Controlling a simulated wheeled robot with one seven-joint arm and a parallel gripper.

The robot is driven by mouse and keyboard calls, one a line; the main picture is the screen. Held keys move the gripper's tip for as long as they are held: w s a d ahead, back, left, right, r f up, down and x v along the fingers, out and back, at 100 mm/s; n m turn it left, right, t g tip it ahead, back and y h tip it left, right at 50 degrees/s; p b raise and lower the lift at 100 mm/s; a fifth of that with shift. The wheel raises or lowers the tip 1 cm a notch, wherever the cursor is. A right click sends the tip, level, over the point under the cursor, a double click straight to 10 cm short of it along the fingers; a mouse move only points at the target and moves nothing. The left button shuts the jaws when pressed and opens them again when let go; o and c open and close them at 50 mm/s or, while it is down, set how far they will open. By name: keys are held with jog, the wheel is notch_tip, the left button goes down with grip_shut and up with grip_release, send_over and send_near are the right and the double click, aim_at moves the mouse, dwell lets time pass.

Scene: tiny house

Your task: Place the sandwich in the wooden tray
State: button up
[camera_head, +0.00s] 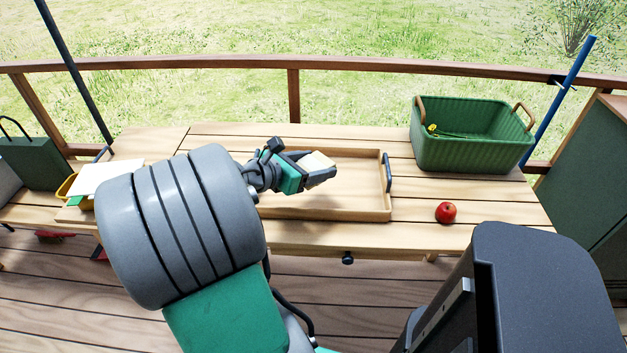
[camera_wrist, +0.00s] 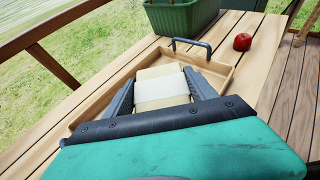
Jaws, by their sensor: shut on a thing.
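My gripper (camera_head: 318,172) is shut on the sandwich (camera_head: 317,160), a pale block. In the wrist view the sandwich (camera_wrist: 158,88) sits between the two fingers of my gripper (camera_wrist: 162,90), with a white band across it. The wooden tray (camera_head: 350,213) lies on the wooden table, with a dark handle at its right end. The gripper and sandwich are over the tray in both views. I cannot tell how high the sandwich is above the tray floor. My arm hides the tray's left part in the head view. The tray's rim also shows in the wrist view (camera_wrist: 215,66).
A green basket (camera_head: 465,150) stands on the table (camera_head: 510,190) at the back right. A red apple (camera_head: 446,212) lies right of the tray, near the table's front. White and yellow items (camera_head: 103,178) sit at the left. A wooden railing (camera_head: 350,65) runs behind.

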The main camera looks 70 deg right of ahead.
jog(key=d+f, duration=0.2)
jog(key=w+d+f+b, duration=0.1)
jog(key=d+f, duration=0.1)
jog(key=w+d+f+b, duration=0.1)
jog(key=d+f, duration=0.1)
jog(key=shift+w+d+f, duration=0.25)
jog(key=shift+d+f, duration=0.1)
jog(key=shift+f, duration=0.05)
notch_tip(320, 180, down, 3)
jog(key=shift+w+d+f+b, duration=0.1)
jog(key=shift+d+f+b, duration=0.1)
jog(key=shift+b, duration=0.35)
jog(key=shift+r, duration=0.1)
jog(key=o, duration=1.1)
jog(key=shift+f, duration=0.2)
jog(key=shift+o, duration=0.2)
jog(key=shift+a+r, duration=0.1)
jog(key=shift+r, duration=0.15)
jog(key=p+v, duration=0.2)
jog(key=v, duration=1)
jog(key=shift+f, duration=0.1)
